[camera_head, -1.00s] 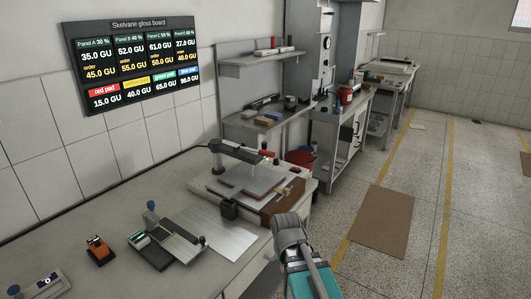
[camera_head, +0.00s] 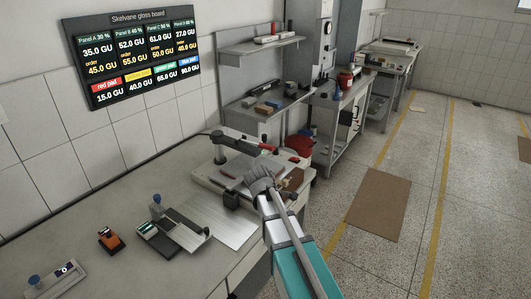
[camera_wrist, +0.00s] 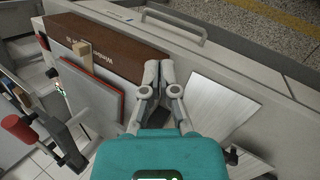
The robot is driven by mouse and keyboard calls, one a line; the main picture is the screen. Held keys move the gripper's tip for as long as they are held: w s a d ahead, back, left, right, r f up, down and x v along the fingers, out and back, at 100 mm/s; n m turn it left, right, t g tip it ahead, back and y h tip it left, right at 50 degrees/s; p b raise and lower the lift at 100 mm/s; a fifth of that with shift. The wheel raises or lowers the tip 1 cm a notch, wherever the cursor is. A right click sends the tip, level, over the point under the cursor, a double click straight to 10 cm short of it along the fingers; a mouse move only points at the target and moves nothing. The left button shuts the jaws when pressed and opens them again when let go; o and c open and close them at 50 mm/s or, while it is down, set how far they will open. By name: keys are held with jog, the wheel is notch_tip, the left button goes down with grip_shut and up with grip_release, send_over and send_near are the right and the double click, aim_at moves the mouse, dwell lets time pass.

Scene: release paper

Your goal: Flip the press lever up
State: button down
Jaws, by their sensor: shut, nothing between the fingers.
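The press (camera_head: 207,180) stands on the bench with a dark overhead arm (camera_head: 233,142). Its lever has a red grip (camera_head: 287,154) that lies roughly level at the arm's right end. In the wrist view a red grip (camera_wrist: 18,129) shows at the left edge, left of my fingers. The grey press plate (camera_wrist: 85,88) with a red edge lies between them. My gripper (camera_head: 256,176) is in front of the press and covers part of it. In the wrist view my gripper (camera_wrist: 158,66) is shut and empty, apart from the red grip.
A brown block (camera_wrist: 110,48) with lettering lies beside the plate, close to my fingertips. A silvery sheet (camera_head: 222,218), a small meter (camera_head: 165,232) and an orange device (camera_head: 109,238) lie on the bench. The floor on the right is mostly clear.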

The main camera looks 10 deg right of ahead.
jog(key=w+a+r+n+t+h, duration=0.2)
jog(key=w+a+r+n, duration=0.1)
jog(key=w+n, duration=0.4)
jog(key=w+a+r+n+t+h, duration=0.2)
jog(key=w+a+r+n, duration=0.1)
jog(key=w+n, duration=0.5)
jog(key=shift+w+a+r+n+t, duration=0.3)
jog(key=shift+w+r+t, duration=0.15)
jog(key=shift+w, duration=0.85)
jog(key=b+x, duration=0.5)
jog(key=x, duration=0.4)
jog(key=shift+w+d+f, duration=0.15)
jog(key=shift+d+f, duration=0.1)
jog(key=shift+f, duration=0.05)
jog(key=shift+w+d+r, duration=0.15)
jog(key=shift+w+d+r+p, duration=0.1)
jog(key=shift+w+r+p, duration=0.05)
jog(key=shift+r+p, duration=0.8)
jog(key=shift+w+r+p, duration=0.15)
jog(key=shift+r+p, duration=0.75)
jog(key=shift+p, duration=0.05)
